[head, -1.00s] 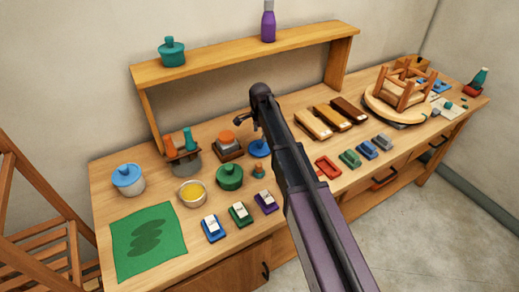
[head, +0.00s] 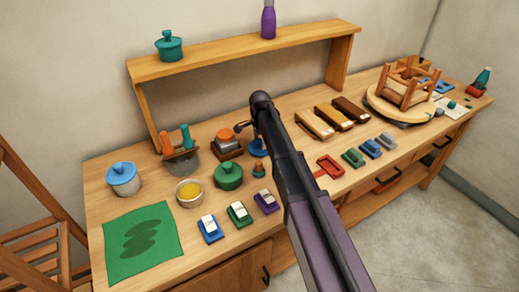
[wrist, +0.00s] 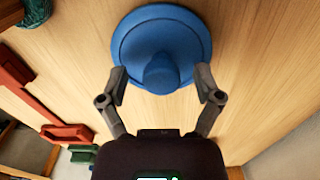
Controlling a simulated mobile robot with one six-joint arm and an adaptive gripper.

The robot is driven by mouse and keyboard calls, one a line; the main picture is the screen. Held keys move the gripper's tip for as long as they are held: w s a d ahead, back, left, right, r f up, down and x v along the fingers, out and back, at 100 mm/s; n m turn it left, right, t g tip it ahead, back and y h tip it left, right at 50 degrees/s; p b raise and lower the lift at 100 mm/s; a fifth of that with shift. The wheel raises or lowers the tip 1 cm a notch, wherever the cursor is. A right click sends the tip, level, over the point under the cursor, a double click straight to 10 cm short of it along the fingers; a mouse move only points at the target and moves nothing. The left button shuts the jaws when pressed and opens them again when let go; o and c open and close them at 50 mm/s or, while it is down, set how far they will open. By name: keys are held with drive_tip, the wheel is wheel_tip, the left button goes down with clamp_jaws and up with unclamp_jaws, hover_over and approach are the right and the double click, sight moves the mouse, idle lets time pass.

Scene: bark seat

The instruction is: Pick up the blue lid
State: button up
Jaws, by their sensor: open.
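The blue lid (wrist: 160,28) is a round disc with a knob, lying flat on the wooden worktop. In the wrist view its knob sits between the two fingers of my gripper (wrist: 162,82). The fingers are spread apart, with their tips over the lid's near rim on either side; I cannot tell whether they touch it. In the head view the blue lid (head: 256,151) shows only in part, behind my gripper and arm, right of the stacked blocks.
A green lidded pot (head: 229,178), a yellow-filled bowl (head: 189,193) and a white pot with a light blue lid (head: 123,180) stand to the left. A shelf (head: 240,50) rises behind. Brown blocks (head: 333,116) and a red frame (head: 329,168) lie to the right.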

sight(260, 140)
idle(0.4)
drive_tip(key=c, duration=1.1)
drive_tip(key=shift+c, duration=0.2)
drive_tip(key=shift+r, duration=0.2)
wheel_tip(260, 140, up, 10)
drive_tip(key=p, duration=1)
drive_tip(key=shift+f, duration=0.15)
